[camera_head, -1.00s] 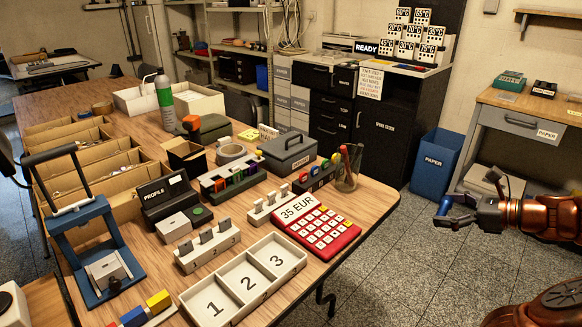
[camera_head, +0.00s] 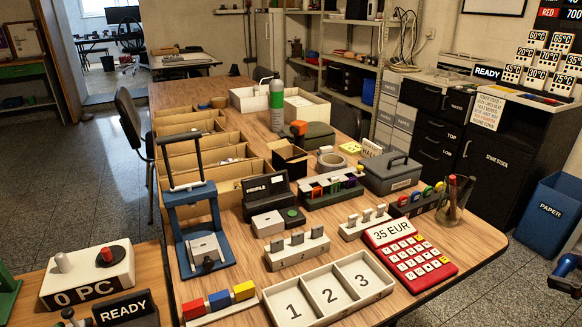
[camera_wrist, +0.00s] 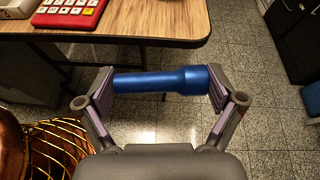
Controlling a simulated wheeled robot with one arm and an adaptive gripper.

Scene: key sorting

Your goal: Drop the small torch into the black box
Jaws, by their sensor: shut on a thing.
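The small torch (camera_wrist: 165,82) is a blue cylinder with a wider head at its right end. In the wrist view my gripper (camera_wrist: 160,85) is shut on it, one finger pad against each end. It is held above the floor, just off the table's edge. In the head view my gripper (camera_head: 566,272) shows only partly at the right edge. A small open-topped box with dark walls (camera_head: 289,160) stands mid-table, well to the left of my gripper; it looks like the black box. Its inside is mostly hidden.
The wooden table (camera_head: 400,282) is crowded. Around the box stand a spray can (camera_head: 276,103), a grey cash box (camera_head: 391,174), a tape roll (camera_head: 331,161) and cardboard bins (camera_head: 215,165). A red calculator (camera_head: 410,250) and numbered tray (camera_head: 328,290) lie nearer. A blue paper bin (camera_head: 548,215) stands right.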

